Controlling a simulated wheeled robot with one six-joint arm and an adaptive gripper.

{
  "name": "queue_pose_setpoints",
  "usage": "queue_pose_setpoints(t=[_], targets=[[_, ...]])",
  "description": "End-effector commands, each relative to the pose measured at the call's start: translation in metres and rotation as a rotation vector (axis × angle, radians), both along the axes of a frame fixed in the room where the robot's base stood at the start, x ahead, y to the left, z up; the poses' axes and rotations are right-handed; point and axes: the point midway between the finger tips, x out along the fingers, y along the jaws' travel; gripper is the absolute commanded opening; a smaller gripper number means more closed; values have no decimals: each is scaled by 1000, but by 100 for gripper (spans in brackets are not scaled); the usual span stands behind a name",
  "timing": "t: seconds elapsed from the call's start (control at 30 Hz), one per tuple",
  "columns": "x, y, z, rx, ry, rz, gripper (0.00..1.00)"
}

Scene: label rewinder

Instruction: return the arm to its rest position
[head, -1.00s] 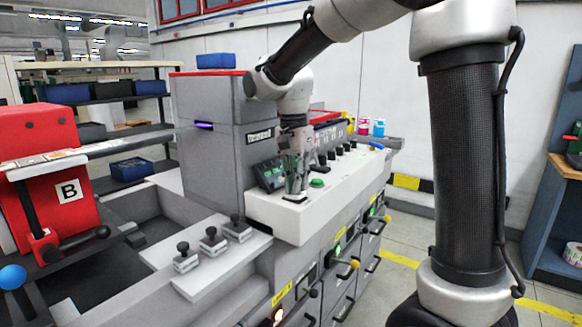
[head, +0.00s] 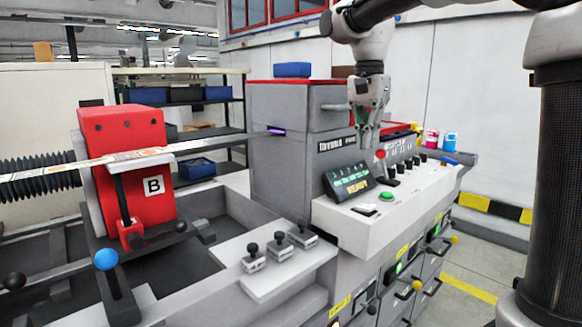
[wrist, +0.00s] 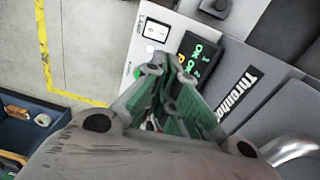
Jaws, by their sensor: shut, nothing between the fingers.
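My gripper (head: 367,140) hangs pointing down above the white control panel (head: 340,216), in front of the grey cabinet (head: 285,175). It is shut and empty. It is apart from the panel and stands above the small display (head: 351,181) with green and yellow text. In the wrist view my gripper's green-grey fingers (wrist: 168,108) come together over the panel, beside the display (wrist: 198,56). My arm reaches in from the upper right in the head view.
A green button (head: 364,196) and several black knobs line the panel. A red unit marked B (head: 135,150) stands at left with a lever with a blue ball (head: 106,259). Three small black-knobbed blocks (head: 279,242) sit in front. Open floor (head: 470,270) lies at right.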

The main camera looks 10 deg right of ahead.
Motion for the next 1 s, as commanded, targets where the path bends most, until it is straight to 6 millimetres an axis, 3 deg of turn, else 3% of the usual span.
queue_pose_setpoints(t=[0.17, 0.3, 0.5, 0.7, 1.0], targets=[[-68, -48, -8, 23, -105, 231, 0], [-134, -82, -36, 0, -214, 476, 0], [-203, -108, -86, -78, -321, 753, 0], [-228, -115, -112, -127, -357, 873, 0], [-228, -115, -112, -128, -358, 875, 0]])
